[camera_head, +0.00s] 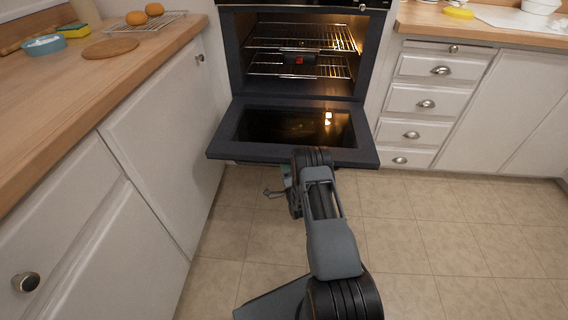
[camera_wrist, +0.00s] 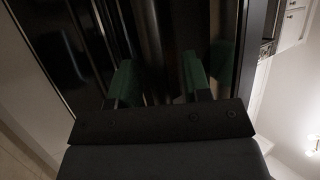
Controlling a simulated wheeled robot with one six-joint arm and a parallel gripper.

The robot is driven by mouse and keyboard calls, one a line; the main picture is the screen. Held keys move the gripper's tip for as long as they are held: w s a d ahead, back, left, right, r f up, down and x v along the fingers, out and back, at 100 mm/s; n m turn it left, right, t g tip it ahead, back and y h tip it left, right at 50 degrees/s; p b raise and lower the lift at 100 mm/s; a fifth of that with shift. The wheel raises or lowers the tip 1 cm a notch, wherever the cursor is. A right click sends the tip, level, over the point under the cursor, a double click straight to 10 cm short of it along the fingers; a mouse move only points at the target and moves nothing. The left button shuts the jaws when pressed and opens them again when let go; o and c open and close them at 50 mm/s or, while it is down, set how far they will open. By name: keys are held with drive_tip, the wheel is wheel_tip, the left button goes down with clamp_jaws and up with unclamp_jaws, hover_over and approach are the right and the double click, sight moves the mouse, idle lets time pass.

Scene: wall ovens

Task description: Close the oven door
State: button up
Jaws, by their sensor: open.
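The oven door (camera_head: 288,126) is folded down and lies open, roughly level, in front of the oven (camera_head: 302,50). It has a dark frame and a dark glass panel that reflects a light. My gripper (camera_head: 273,191) is low at the door's front edge, left of my arm's end, and partly hidden by the door and my arm. In the wrist view my gripper (camera_wrist: 160,80) has two green fingers spread apart with nothing clear between them. A dark glossy surface fills the view beyond them. I cannot tell whether the fingers touch the door.
Wire racks (camera_head: 300,68) sit inside the lit oven. White cabinets (camera_head: 165,115) stand close on the left, and drawers (camera_head: 425,100) stand on the right. The tiled floor (camera_head: 430,240) is clear in front and to the right.

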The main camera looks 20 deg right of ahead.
drive_tip(key=shift+d, duration=0.2)
drive_tip(key=shift+c, duration=1.4)
clamp_jaws()
